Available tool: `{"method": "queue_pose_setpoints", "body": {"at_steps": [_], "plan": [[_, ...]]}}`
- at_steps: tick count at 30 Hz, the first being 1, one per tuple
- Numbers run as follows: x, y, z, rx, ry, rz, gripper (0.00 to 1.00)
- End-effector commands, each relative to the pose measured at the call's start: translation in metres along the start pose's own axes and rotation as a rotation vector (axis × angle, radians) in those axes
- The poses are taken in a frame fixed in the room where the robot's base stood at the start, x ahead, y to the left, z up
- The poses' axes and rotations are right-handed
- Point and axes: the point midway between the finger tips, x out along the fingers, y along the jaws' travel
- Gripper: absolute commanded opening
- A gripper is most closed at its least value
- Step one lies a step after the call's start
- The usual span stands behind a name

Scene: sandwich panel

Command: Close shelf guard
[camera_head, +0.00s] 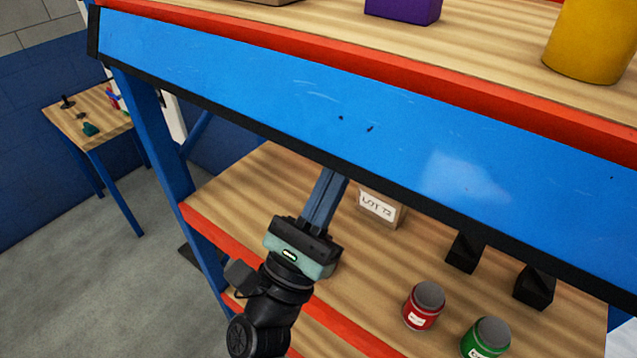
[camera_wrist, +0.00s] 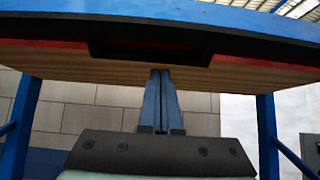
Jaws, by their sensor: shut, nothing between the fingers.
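The shelf guard (camera_head: 300,90) is a long blue panel with black edging along the front of the upper shelf, below its red edge. In the wrist view, the guard (camera_wrist: 160,12) spans the top of the picture, with a black part on its underside. My gripper (camera_head: 334,182) is shut and empty, with its two blue fingers together. It points up and inward under the guard's lower edge, which hides the fingertips in the head view. In the wrist view, my gripper (camera_wrist: 160,74) has its tips just below the wooden shelf underside; contact cannot be told.
The lower shelf (camera_head: 250,190) holds a labelled box (camera_head: 381,206), a red jar (camera_head: 424,306), a green-labelled jar (camera_head: 486,338) and two black blocks. A blue post (camera_head: 150,130) stands at the left. A small side table (camera_head: 85,120) is beyond it, with free floor in front.

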Motion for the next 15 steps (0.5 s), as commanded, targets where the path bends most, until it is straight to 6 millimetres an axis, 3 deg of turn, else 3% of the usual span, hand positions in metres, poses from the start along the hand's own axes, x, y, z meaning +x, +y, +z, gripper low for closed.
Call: {"method": "queue_pose_setpoints", "body": {"at_steps": [1, 6, 15], "plan": [[-0.002, 0.002, 0.013, 0.001, 0.003, 0.008, 0.0], [-0.011, 0.001, 0.032, 0.001, 0.002, 0.005, 0.0], [-0.017, 0.001, 0.036, 0.0, 0.001, 0.003, 0.0]]}}
